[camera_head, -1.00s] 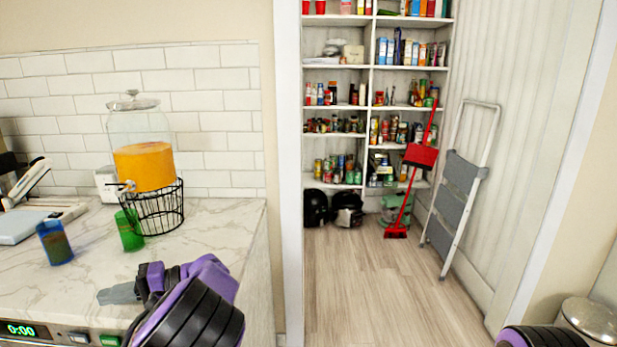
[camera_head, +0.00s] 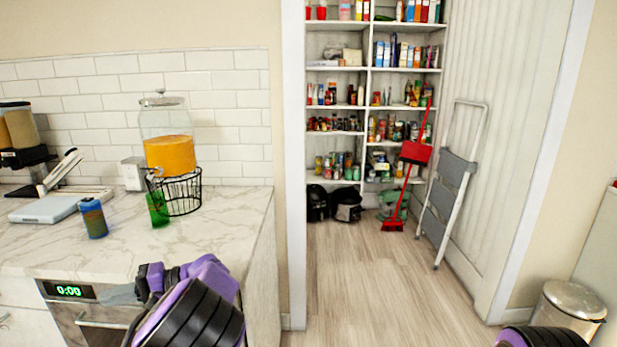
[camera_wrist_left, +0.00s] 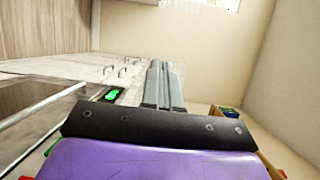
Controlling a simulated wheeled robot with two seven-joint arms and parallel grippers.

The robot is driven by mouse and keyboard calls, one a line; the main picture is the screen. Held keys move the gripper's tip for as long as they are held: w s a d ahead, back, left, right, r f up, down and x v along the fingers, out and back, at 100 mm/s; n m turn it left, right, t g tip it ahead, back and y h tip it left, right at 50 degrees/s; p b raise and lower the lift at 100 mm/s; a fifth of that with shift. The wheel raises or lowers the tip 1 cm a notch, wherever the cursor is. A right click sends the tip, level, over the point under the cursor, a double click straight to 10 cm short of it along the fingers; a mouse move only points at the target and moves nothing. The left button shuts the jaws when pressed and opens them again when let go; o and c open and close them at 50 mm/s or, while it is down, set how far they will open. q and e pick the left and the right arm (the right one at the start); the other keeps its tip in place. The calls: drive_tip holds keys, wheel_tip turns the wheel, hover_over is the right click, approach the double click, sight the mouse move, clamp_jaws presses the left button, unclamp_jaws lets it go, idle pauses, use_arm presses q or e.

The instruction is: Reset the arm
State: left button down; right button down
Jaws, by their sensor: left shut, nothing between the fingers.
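My left gripper (camera_head: 122,294) is in front of the counter in the head view, low in the picture, at the end of my purple and black left arm. Its grey fingers are together with nothing between them; they also show side by side in the left wrist view (camera_wrist_left: 163,88). My right gripper is out of sight; only a purple and black piece of my right arm shows at the bottom right of the head view.
The marble counter (camera_head: 140,235) carries a drink dispenser (camera_head: 169,155), a green glass (camera_head: 158,209) and a blue cup (camera_head: 93,219). An oven (camera_head: 85,315) is below. A trash can (camera_head: 570,308) stands right. The pantry floor (camera_head: 365,280) is open before a step ladder (camera_head: 450,190).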

use_arm(q)
wheel_tip(320, 180, down, 16)
drive_tip(key=w+m+t+h, duration=0.3)
drive_tip(key=t+h, duration=0.2)
drive_tip(key=t, duration=0.1)
drive_tip(key=s+d+f+t+h, duration=0.2)
drive_tip(key=f+h, duration=0.1)
drive_tip(key=f, duration=0.4)
drive_tip(key=s+d+f+t+h, duration=0.2)
drive_tip(key=s+f, duration=0.1)
drive_tip(key=f, duration=0.3)
drive_tip(key=s+d+f+n, duration=0.1)
drive_tip(key=s+d+f, duration=0.1)
drive_tip(key=s, duration=0.7)
drive_tip(key=s+d+f+n+h, duration=0.1)
drive_tip(key=s+d, duration=0.3)
drive_tip(key=s, duration=0.4)
drive_tip(key=s+d+f+n+t+h, duration=0.1)
drive_tip(key=s+d+f+n, duration=0.1)
drive_tip(key=s, duration=0.7)
drive_tip(key=shift+s+d+f+n, duration=0.3)
drive_tip(key=shift+d+f+n, duration=0.1)
drive_tip(key=shift+d+f, duration=0.5)
